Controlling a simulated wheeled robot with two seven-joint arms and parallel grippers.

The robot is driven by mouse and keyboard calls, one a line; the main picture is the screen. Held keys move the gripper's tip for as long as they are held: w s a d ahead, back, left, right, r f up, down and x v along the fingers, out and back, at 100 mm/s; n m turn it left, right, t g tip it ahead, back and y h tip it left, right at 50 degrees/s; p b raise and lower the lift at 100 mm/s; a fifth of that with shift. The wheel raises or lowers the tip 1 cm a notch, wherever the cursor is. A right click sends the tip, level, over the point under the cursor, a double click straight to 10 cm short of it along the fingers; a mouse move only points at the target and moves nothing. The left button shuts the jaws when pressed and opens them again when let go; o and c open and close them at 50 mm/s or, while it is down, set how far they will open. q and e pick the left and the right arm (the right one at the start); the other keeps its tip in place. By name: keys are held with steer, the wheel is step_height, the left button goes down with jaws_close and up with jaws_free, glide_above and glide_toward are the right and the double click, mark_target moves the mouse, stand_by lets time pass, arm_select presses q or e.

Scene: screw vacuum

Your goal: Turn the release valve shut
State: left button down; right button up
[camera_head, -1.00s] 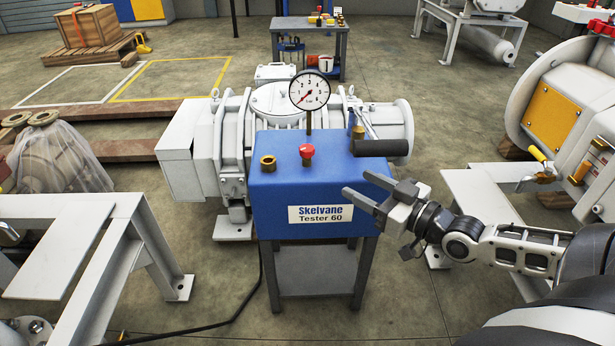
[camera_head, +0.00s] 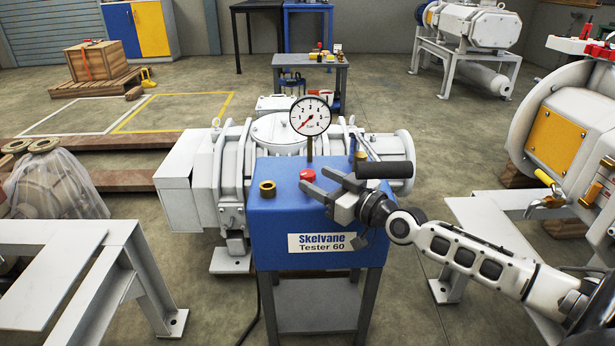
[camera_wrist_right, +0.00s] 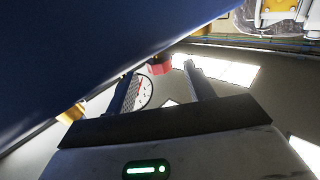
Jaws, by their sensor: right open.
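The blue tester box (camera_head: 275,208), labelled "Skelvane Tester 60", stands on a grey stand in the head view. A red knob (camera_head: 307,174), which looks like the release valve, sits on its top. My right gripper (camera_head: 315,181) is open, its fingertips close beside the knob on its right and near side. In the right wrist view the red knob (camera_wrist_right: 159,64) shows between and beyond the fingertips of the open gripper (camera_wrist_right: 162,74). I cannot tell whether they touch it. My left gripper is not in view.
A round gauge (camera_head: 310,116) rises behind the knob. A brass fitting (camera_head: 267,189) sits to its left. A black pump handle (camera_head: 384,170) lies just right of and above my gripper. A white pump (camera_head: 280,130) stands behind the box. Grey stands flank it.

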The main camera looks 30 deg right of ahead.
mark_target(314, 177)
steer(key=shift+x, duration=2.05)
steer(key=c, duration=1)
